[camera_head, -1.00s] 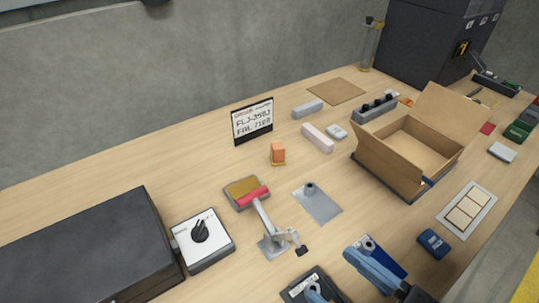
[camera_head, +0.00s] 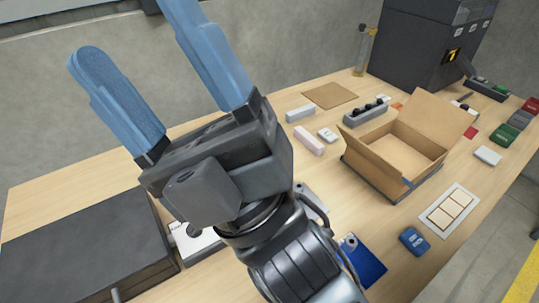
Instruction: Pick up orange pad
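My gripper (camera_head: 138,40) is raised large in front of the head camera, its two blue fingers wide apart with nothing between them. The tip of the right finger runs out of the top of the picture. The orange block seen earlier near the middle of the table is now hidden behind my gripper and arm. A small flat orange patch (camera_head: 397,105) shows behind the grey block with black knobs (camera_head: 366,113); I cannot tell whether it is the orange pad.
An open cardboard box (camera_head: 385,165) stands right of my arm. A dark case (camera_head: 85,245) fills the left front. A pink block (camera_head: 309,140), a white tray of pale tiles (camera_head: 449,211) and a blue block (camera_head: 414,241) lie around. Bare wood shows at back left.

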